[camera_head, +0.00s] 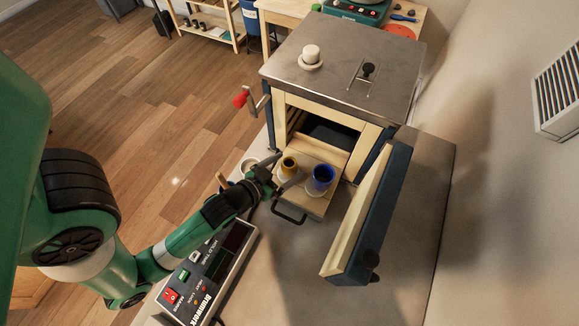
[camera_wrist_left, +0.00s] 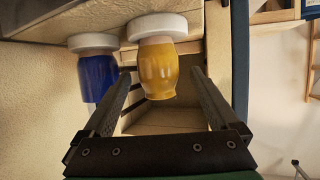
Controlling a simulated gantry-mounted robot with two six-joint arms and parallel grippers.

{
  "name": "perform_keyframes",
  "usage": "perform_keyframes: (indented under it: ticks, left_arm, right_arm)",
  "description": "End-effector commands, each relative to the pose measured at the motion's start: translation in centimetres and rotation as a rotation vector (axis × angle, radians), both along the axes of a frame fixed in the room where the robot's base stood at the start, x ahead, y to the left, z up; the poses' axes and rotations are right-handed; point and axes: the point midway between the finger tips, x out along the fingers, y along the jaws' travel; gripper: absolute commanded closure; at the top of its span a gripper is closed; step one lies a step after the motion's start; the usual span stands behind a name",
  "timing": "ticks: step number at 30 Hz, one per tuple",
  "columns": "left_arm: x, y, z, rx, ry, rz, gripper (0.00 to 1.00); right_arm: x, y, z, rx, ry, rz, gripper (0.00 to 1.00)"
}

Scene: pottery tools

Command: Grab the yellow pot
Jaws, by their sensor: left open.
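The yellow pot (camera_head: 289,166) stands upright on the pulled-out shelf (camera_head: 319,205) in front of the open kiln. The blue pot (camera_head: 321,177) stands just right of it. My left gripper (camera_head: 281,174) reaches in from the left, its open fingers level with the yellow pot. In the left wrist view, which looks upside down, the yellow pot (camera_wrist_left: 157,75) shows between and beyond the two fingers. I cannot tell whether either finger touches it. The blue pot (camera_wrist_left: 97,78) is partly behind one finger there. My right gripper is not in view.
The kiln (camera_head: 345,60) stands behind the shelf, its thick door (camera_head: 368,220) swung open on the right. A control box (camera_head: 207,273) lies below my left arm. A red-handled lever (camera_head: 240,98) sticks out left of the kiln. The tabletop right of the control box is clear.

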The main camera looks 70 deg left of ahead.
Motion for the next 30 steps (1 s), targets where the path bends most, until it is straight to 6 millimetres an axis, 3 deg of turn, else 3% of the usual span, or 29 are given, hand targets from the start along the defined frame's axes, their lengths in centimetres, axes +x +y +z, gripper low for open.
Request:
perform_keyframes:
  ticks: [4,12,20,30]
  left_arm:
    - [0.6,0.3,-0.4,0.001,-0.001,0.001,0.06]
    - [3.8,2.2,-2.3,0.001,0.0,0.0,0.06]
    - [4.0,2.2,-2.3,0.0,0.0,-0.001,0.07]
    - [4.0,2.2,-2.3,0.0,0.0,-0.001,0.69]
  right_arm:
    - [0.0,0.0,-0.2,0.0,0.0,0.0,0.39]
    - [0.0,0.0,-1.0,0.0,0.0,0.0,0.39]
    - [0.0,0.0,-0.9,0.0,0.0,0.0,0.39]
    - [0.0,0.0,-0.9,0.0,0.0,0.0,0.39]
